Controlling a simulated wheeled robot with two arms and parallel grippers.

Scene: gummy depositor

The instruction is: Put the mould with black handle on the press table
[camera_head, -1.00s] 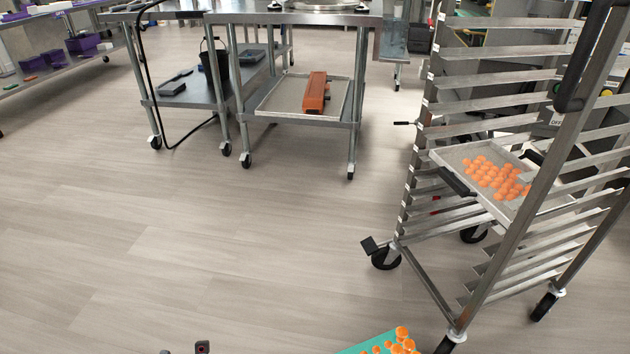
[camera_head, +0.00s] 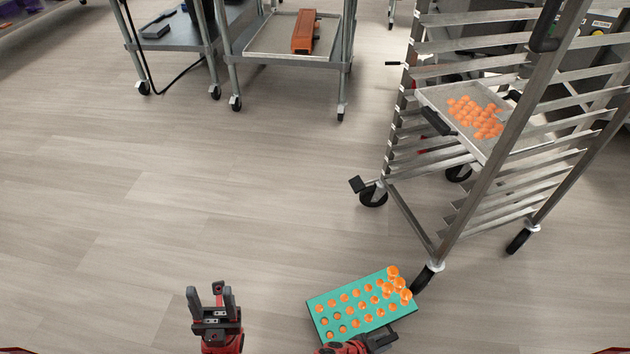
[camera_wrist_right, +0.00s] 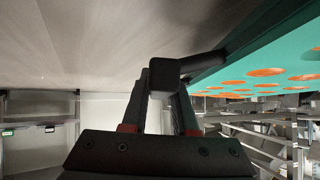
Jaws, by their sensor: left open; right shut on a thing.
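A teal mould (camera_head: 328,303) with orange gummies in its cavities is at the bottom of the head view, above the floor. Several gummies are heaped at its far right corner. My right gripper (camera_head: 368,345) is shut on the mould's black handle (camera_head: 384,339) at its near edge. In the right wrist view the fingers (camera_wrist_right: 162,95) close on the dark handle, and the teal mould (camera_wrist_right: 265,60) extends to the upper right. My left gripper (camera_head: 213,298) is open and empty, left of the mould. No press table can be clearly identified.
A wheeled rack (camera_head: 470,225) stands at right, close beyond the mould, holding a tray (camera_head: 430,97) of orange pieces. Steel carts stand at the back; one shelf bears a tray (camera_head: 268,50) with an orange block (camera_head: 304,33). The floor at left and centre is clear.

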